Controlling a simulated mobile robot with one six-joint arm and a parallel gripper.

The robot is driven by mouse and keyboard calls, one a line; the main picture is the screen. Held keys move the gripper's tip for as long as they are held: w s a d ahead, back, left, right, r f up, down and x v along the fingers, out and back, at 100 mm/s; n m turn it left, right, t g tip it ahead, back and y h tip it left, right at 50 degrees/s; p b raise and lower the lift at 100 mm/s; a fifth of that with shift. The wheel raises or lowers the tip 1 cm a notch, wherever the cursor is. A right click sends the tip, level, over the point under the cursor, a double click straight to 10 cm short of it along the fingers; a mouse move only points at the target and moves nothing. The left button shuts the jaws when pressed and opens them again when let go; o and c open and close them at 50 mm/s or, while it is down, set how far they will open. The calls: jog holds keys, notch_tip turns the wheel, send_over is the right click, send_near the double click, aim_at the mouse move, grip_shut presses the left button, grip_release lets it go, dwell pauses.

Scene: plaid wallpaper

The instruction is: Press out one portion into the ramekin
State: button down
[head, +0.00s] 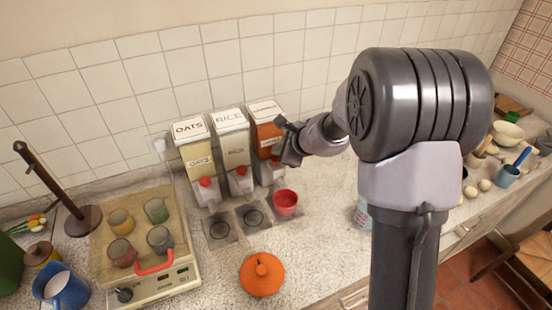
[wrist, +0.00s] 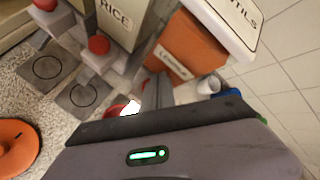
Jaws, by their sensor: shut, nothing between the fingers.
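Three dispensers stand side by side against the wall: the oats dispenser (head: 196,150), the rice dispenser (head: 233,148) and an orange-filled lentils dispenser (head: 266,131). The oats and rice ones show red knobs low on their fronts. A red ramekin (head: 286,203) stands below the lentils dispenser; in the wrist view its red edge (wrist: 115,108) shows partly behind my gripper. My gripper (head: 284,142) is shut and empty, at the front of the lentils dispenser and above the ramekin. It hides most of that dispenser's knob, so I cannot tell whether it touches it.
Two marked pads (head: 220,230) below oats and rice are empty. An orange lidded pot (head: 262,274) stands in front.

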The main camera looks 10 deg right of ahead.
jog(key=shift+f+b, duration=0.35)
jog(key=shift+b, duration=0.05)
jog(key=shift+f+b, duration=0.7)
jog(key=shift+b, duration=0.05)
dwell(0.7)
dwell(0.3)
jog(key=shift+r+p, duration=0.9)
jog(key=shift+r, duration=0.25)
notch_tip(320, 180, up, 5)
jog(key=p, duration=0.4)
